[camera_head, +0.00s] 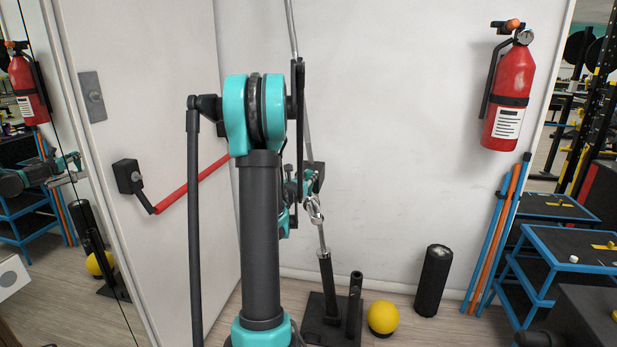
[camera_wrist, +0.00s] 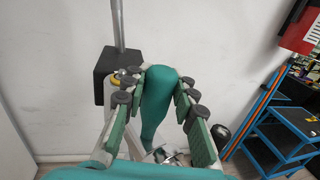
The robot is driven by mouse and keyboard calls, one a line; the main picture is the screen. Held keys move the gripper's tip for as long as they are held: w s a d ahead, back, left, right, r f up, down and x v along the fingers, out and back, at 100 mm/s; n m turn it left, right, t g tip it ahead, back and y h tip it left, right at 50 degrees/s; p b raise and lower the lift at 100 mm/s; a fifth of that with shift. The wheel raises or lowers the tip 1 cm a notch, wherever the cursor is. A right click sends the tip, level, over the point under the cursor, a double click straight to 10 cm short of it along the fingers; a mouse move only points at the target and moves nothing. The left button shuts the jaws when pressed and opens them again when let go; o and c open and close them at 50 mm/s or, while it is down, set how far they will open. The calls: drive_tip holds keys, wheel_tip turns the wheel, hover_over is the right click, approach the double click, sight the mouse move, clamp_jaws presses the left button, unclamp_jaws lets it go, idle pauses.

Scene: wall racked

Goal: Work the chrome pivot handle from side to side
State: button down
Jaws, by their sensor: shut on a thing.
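The chrome pivot handle (camera_head: 315,211) shows as a short shiny piece low on the slanting bar, above a black floor base (camera_head: 335,320). My gripper (camera_head: 312,186) is at the handle and shut on it, partly hidden behind my arm. In the wrist view the green fingers of my gripper (camera_wrist: 163,88) stand either side of a rounded teal part. A bit of chrome (camera_wrist: 170,157) shows low between them; the actual contact is hidden.
A door with a red push bar (camera_head: 192,187) is at left. A yellow ball (camera_head: 383,317) and a black roller (camera_head: 433,281) stand right of the base. A fire extinguisher (camera_head: 509,95) hangs on the wall; blue-framed shelves (camera_head: 535,275) stand at right.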

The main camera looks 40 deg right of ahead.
drive_tip(key=c, duration=1.2)
unclamp_jaws()
drive_tip(key=v, duration=1.2)
